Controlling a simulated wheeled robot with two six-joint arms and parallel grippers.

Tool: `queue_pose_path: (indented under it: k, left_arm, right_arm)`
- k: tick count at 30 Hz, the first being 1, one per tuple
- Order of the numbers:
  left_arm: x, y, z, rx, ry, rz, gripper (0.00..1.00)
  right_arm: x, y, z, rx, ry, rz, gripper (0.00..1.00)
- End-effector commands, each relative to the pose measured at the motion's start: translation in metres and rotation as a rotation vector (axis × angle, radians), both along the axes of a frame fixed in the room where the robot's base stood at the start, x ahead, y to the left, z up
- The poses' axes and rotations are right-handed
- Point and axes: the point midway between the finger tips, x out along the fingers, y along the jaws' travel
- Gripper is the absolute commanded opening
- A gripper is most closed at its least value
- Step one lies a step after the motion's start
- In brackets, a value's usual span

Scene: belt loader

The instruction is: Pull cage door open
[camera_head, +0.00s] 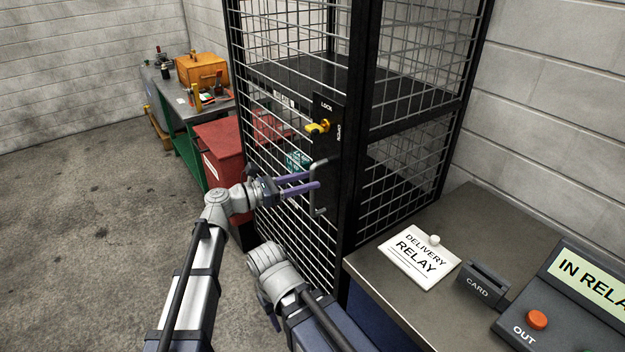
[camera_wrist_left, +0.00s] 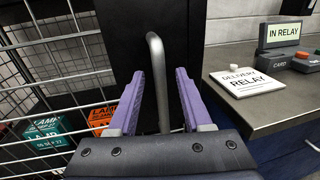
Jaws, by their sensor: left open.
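The cage door (camera_head: 290,225) is a black-framed wire mesh panel and looks closed against the cage frame. Its grey bar handle (camera_head: 314,207) is on a dark plate at the door's right edge. A yellow latch knob (camera_head: 318,128) sits above it, beside the words LOCK and OPEN. My left gripper (camera_head: 318,181) is open at the handle. In the left wrist view the handle (camera_wrist_left: 157,75) stands upright between the two purple fingers (camera_wrist_left: 158,82), with visible gaps on both sides.
A grey counter (camera_head: 385,295) on the right holds a DELIVERY RELAY card (camera_head: 420,255), a card reader (camera_head: 482,285) and a console with an orange button (camera_head: 537,320). A red bin (camera_head: 215,150) and a workbench (camera_head: 180,105) stand left of the cage. The floor (camera_head: 90,220) at left is clear.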

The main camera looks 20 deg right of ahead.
Motion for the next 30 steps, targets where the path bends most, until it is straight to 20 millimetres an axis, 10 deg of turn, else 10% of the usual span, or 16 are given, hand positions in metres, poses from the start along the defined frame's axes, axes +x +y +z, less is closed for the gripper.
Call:
queue_pose_path:
  k: [16, 30]
  left_arm:
    - [0.003, -0.021, 0.000, 0.001, -0.001, 0.001, 0.50]
    - [0.003, -0.021, 0.000, 0.001, -0.001, 0.001, 0.00]
  right_arm:
    - [0.000, 0.000, 0.000, 0.000, 0.000, 0.000, 0.50]
    - [0.000, 0.000, 0.000, 0.000, 0.000, 0.000, 0.50]
